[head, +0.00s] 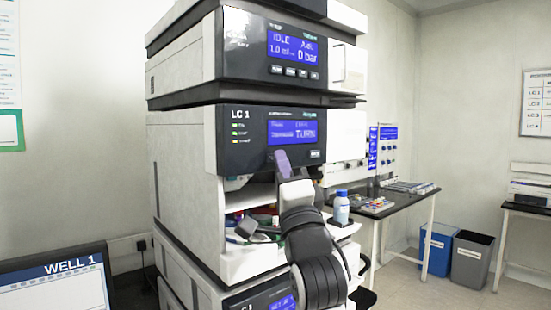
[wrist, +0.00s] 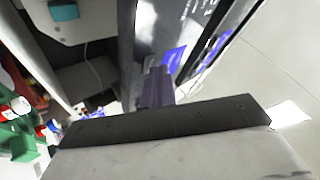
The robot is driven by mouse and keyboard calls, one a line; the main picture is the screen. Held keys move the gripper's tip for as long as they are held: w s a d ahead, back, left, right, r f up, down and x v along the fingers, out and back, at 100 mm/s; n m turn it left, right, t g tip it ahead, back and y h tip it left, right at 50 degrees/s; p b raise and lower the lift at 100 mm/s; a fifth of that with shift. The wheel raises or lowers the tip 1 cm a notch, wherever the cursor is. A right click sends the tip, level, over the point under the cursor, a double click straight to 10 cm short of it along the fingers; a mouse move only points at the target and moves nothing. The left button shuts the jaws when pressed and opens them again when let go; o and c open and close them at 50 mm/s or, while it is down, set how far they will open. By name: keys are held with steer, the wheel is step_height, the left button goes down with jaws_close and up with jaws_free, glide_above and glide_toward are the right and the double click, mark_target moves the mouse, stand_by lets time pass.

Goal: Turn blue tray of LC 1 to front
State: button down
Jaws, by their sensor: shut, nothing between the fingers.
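The LC 1 module (head: 240,140) has a dark front panel with a blue display (head: 294,131) that reads TURN. Below the panel is an open compartment (head: 262,192) holding green, red and other coloured items (head: 262,220). I cannot pick out a blue tray among them; my arm hides part of the compartment. My gripper (head: 283,160) is shut and empty, with its purple fingers pointing up in front of the panel's lower edge, just below the display. I cannot tell whether it touches. In the wrist view the fingers (wrist: 157,88) are together beside a blue display (wrist: 173,58).
Another module (head: 270,50) sits above, its display showing 0 bar. A black-topped table (head: 415,200) and two bins, one blue (head: 438,250) and one grey (head: 468,258), are behind. A WELL 1 screen (head: 60,285) is front left.

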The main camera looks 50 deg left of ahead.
steer(key=shift+d, duration=0.1)
steer(key=shift+s+d, duration=0.1)
steer(key=shift+d, duration=0.65)
steer(key=d, duration=0.5)
steer(key=shift+s, duration=0.2)
